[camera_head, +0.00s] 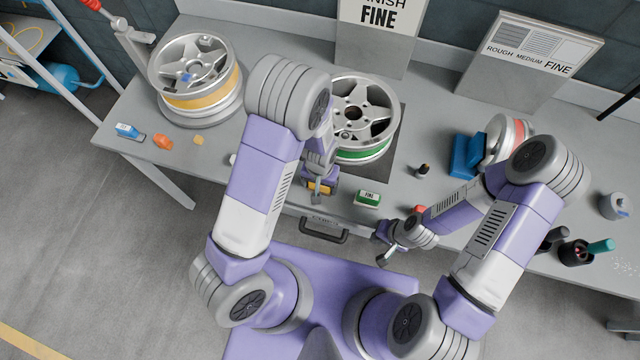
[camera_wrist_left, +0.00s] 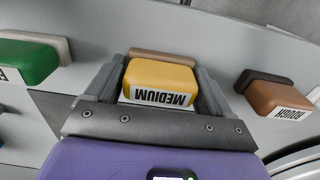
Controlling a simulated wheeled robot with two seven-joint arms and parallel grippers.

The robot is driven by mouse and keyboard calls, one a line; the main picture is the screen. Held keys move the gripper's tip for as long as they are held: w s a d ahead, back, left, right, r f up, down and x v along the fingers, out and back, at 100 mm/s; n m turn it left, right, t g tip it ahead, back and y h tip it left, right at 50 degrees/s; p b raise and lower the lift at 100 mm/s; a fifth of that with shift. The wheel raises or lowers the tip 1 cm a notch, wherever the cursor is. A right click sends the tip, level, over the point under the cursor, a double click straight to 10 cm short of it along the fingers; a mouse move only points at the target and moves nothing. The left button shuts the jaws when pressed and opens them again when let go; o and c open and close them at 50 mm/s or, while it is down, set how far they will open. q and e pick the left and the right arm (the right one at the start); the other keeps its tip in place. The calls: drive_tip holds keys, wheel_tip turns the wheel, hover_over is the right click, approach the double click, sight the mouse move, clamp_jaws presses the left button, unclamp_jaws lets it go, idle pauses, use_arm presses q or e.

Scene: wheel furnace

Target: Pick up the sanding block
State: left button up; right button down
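A yellow sanding block labelled MEDIUM (camera_wrist_left: 160,82), with a tan backing, sits between the two fingers of my left gripper (camera_wrist_left: 160,90) in the left wrist view. The fingers appear to press on both its sides. In the head view my left gripper (camera_head: 318,188) is at the bench's front edge with the yellow block. A green block (camera_head: 367,198) lies to its right; it also shows in the left wrist view (camera_wrist_left: 28,60). A brown block labelled ROUGH (camera_wrist_left: 275,93) lies at the right there. My right gripper (camera_head: 388,256) is in front of the bench, its opening unclear.
A wheel with a green band (camera_head: 362,153) stands behind the blocks, and one with a yellow band (camera_head: 205,100) at the left. A blue object (camera_head: 467,155) stands at the right. A drawer handle (camera_head: 324,236) juts from the bench front. My left arm hides part of the bench.

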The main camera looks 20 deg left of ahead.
use_arm(q)
drive_tip(key=c, duration=0.6)
wheel_tip(320, 180, up, 10)
drive_tip(key=shift+r+p, duration=0.1)
drive_tip(key=shift+p, duration=0.9)
drive_tip(key=shift+c, duration=0.2)
